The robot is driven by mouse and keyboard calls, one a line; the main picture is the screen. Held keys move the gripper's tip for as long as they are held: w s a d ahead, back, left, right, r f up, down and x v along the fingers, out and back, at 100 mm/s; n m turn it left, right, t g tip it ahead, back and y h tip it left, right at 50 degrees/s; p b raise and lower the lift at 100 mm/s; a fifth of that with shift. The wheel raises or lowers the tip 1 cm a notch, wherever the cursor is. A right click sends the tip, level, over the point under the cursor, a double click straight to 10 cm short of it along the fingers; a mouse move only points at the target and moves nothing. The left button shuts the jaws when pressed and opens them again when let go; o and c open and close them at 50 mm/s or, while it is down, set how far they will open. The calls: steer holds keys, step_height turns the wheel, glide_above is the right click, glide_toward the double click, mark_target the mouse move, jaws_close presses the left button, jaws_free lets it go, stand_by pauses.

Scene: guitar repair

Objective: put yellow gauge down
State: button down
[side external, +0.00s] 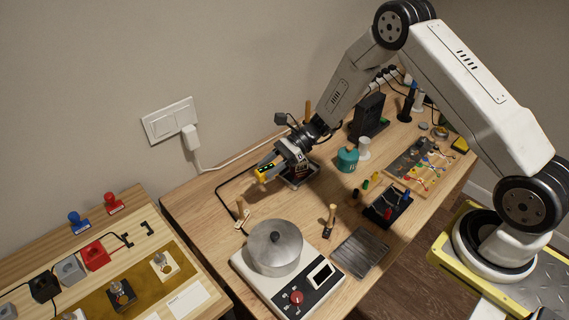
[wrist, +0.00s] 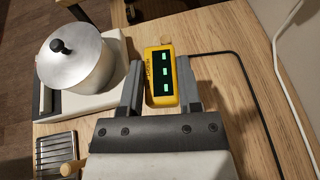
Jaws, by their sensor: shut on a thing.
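The yellow gauge (wrist: 160,77) is a small yellow block with a dark face and green lit marks. My gripper (wrist: 160,88) is shut on it, one finger on each side, in the wrist view. In the side external view my gripper (side external: 270,170) holds the gauge (side external: 263,172) above the wooden table (side external: 205,203), towards its back left part. How far the gauge is from the table top is hard to tell.
A metal pot (side external: 274,250) stands on a white hot plate unit (side external: 297,292) in front. A wooden-handled tool (side external: 241,212) stands near the left edge. A black cable (wrist: 245,75) lies on the table beside the gauge. A teal container (side external: 347,160) stands to the right.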

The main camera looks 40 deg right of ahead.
steer(key=s+d+f+m+t, duration=0.2)
steer(key=s+d+t, duration=0.1)
steer(key=s+d, duration=0.4)
steer(key=s, duration=0.2)
steer(key=shift+s+d+f+m+h, duration=0.2)
steer(key=shift+s+f+m+h, duration=0.1)
steer(key=shift+s+h, duration=0.1)
glide_above(314, 214)
steer(key=shift+f, duration=2.9)
steer(key=shift+f, duration=2.1)
steer(key=shift+f, duration=0.1)
steer(key=shift+c, duration=1.4)
jaws_free()
